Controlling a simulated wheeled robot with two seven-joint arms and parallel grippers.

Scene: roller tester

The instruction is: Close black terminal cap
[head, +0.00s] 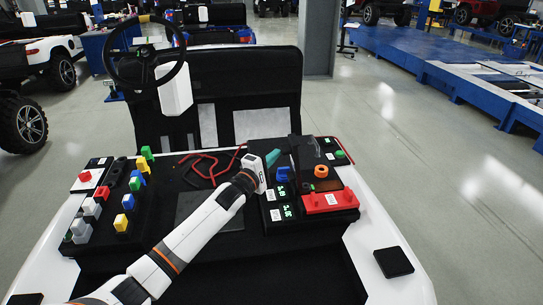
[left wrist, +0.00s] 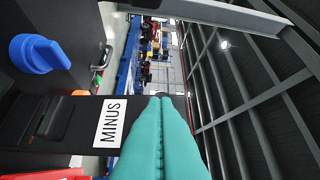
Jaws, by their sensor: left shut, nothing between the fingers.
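My left gripper (head: 272,157) has teal fingers pressed together with nothing between them. It is at the back left of the black device with the blue knob (head: 282,174). In the left wrist view the shut fingers (left wrist: 163,110) point up the picture, beside a white MINUS label (left wrist: 110,123). A black raised part (left wrist: 55,117) lies left of that label and looks like the terminal cap; I cannot tell how far it is open. The blue knob also shows in the left wrist view (left wrist: 38,53). My right gripper is not in view.
A red block (head: 330,201) and an orange ring (head: 321,171) are right of the blue knob. Red cables (head: 200,165) lie behind the arm. A panel with coloured switches (head: 123,222) is on the left. The steering wheel (head: 112,62) rises at the back left.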

